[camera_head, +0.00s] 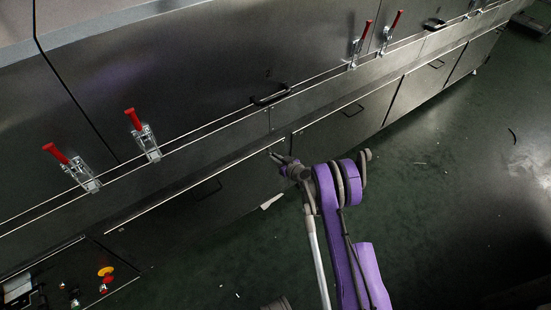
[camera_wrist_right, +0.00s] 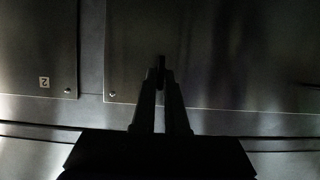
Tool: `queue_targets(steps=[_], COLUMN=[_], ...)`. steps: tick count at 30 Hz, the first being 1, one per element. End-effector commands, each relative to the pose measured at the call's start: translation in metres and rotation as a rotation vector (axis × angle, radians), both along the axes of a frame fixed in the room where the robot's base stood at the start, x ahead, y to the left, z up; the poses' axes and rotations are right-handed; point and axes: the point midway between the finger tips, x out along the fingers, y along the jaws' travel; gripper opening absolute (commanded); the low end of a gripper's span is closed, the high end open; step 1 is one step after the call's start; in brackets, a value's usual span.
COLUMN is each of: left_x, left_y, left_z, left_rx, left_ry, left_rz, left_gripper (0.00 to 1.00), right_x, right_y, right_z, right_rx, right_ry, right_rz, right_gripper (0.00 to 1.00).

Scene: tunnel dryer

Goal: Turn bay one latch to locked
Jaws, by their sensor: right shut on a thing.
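My right gripper (camera_head: 275,153) is at the dark metal front of the dryer, near a seam between lower panels. In the right wrist view my gripper (camera_wrist_right: 161,80) is shut on a small dark upright piece, which I take to be the bay one latch (camera_wrist_right: 161,62). It stands against a plain metal panel, and its turned position is too dark to tell. A panel on the left of that view bears an upside-down label "2" (camera_wrist_right: 44,82). My left gripper is not in view.
Red-handled clamps (camera_head: 133,119) stand along the upper rail. Black pull handles (camera_head: 270,96) stick out from the panels. A control panel with a red and yellow button (camera_head: 105,272) is at lower left. The green floor (camera_head: 450,160) at right is mostly clear.

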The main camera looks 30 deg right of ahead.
Motion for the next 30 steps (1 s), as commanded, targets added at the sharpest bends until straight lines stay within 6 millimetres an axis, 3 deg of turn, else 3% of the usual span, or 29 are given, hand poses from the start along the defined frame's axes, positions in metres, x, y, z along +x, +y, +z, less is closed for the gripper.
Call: queue_targets(steps=[11, 30], left_x=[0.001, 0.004], left_y=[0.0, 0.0], left_z=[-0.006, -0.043], left_rx=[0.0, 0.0], left_ry=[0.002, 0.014], left_rz=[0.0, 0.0], left_gripper=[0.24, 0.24], right_x=[0.0, 0.001], right_y=[-0.003, -0.01], right_z=[-0.001, -0.006], right_rx=[0.162, 0.758], right_ry=[0.014, 0.059], right_rz=[0.001, -0.001], right_gripper=[0.0, 0.0])
